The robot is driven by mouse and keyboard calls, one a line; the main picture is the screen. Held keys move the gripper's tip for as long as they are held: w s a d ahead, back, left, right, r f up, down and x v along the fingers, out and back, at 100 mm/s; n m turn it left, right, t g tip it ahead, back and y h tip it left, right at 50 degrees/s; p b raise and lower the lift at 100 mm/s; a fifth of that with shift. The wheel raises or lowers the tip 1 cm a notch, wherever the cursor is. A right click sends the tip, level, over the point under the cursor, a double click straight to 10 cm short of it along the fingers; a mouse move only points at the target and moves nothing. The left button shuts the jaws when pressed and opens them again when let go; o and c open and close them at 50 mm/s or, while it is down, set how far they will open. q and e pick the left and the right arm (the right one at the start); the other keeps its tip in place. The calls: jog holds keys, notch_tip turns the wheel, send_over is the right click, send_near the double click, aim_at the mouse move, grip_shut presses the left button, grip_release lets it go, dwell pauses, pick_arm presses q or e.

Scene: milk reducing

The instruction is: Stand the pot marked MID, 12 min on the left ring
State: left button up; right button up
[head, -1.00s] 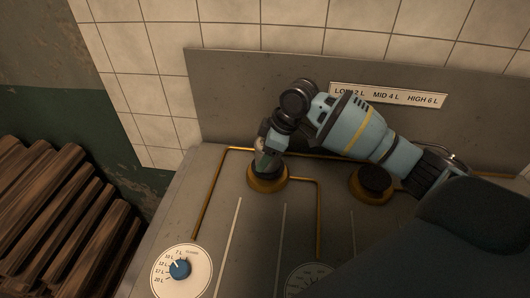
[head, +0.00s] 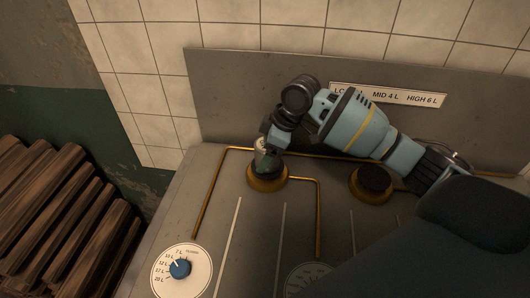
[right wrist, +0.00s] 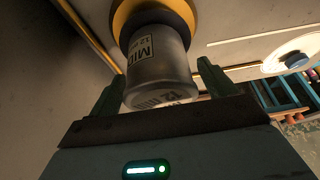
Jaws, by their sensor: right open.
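The metal pot (right wrist: 160,62) has a label reading MID, 12 min. In the right wrist view it stands at the left brass ring (right wrist: 122,18). In the head view the pot (head: 264,164) is small and partly hidden by my right gripper (head: 268,146), with the left ring (head: 267,184) under it. My right gripper (right wrist: 158,90) is open, with a green finger on each side of the pot and gaps visible between. My left gripper is not in view.
A second ring with a dark top (head: 374,181) is to the right, below my arm. A blue knob (head: 180,268) on a white dial sits at the stove's front left. A sign (head: 400,95) is on the back panel. Stacked logs (head: 60,220) lie left of the stove.

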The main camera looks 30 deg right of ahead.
jog(key=p+v, duration=0.1)
jog(key=v, duration=1)
